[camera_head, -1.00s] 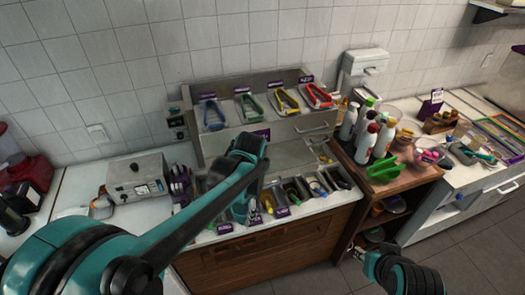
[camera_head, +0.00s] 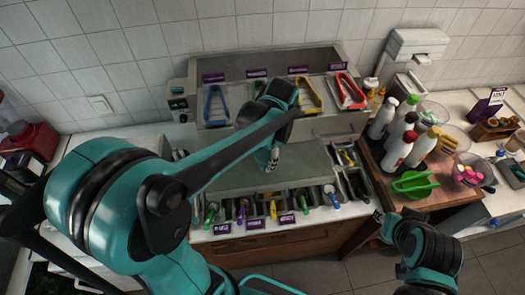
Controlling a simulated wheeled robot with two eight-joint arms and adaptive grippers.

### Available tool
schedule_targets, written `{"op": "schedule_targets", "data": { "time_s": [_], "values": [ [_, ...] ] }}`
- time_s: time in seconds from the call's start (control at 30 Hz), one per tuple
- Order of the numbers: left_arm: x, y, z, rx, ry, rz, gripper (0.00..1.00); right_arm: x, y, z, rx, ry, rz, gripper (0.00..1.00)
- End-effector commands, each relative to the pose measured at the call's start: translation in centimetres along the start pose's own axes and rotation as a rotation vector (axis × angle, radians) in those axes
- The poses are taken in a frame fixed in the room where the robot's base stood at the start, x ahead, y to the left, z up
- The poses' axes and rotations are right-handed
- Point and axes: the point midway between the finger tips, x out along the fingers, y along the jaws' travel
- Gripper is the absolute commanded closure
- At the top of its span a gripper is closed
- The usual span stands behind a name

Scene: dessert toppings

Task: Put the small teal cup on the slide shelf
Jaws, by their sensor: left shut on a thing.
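My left arm crosses the view from the left. My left gripper (camera_head: 272,160) points down over the flat grey metal shelf (camera_head: 312,162) in the middle of the topping station. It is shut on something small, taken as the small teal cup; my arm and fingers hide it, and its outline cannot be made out. Whether it touches the shelf cannot be told. My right gripper (camera_head: 379,216) is at the lower right, low beside the wooden cart; its fingers are too small to judge.
Several coloured tongs (camera_head: 306,95) lie on the raised back shelf. Bins with coloured-handled utensils (camera_head: 272,208) line the front edge. The grey shelf right of my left gripper is clear.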

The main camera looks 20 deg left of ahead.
Motion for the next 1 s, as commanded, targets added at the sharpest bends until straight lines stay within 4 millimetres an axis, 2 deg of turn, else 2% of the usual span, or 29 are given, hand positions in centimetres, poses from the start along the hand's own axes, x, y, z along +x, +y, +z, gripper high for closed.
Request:
{"op": "schedule_targets", "data": {
  "time_s": [0.3, 0.43, 0.63, 0.83, 1.0],
  "values": [
    [5.1, -6.2, 3.1, -0.007, 0.0, 0.0, 0.59, -0.3, 0.0, -0.2, 0.0, 0.0, 0.0, 0.68],
    [6.7, -8.0, 4.0, -0.004, 0.0, 0.0, 0.59, -0.4, 0.0, -0.3, 0.0, 0.0, 0.0, 0.68],
    [8.0, -8.9, 4.4, 0.0, 0.0, 0.0, 0.59, -0.5, 0.0, -0.3, 0.0, 0.0, 0.0, 0.68],
    [10.9, -8.7, 4.0, 0.0, 0.0, 0.0, 0.59, -0.5, 0.0, -0.4, 0.0, 0.0, 0.0, 0.68],
    [11.6, -8.6, 4.0, 0.0, 0.0, 0.0, 0.59, -0.6, 0.0, -0.4, 0.0, 0.0, 0.0, 0.68]
  ]
}}
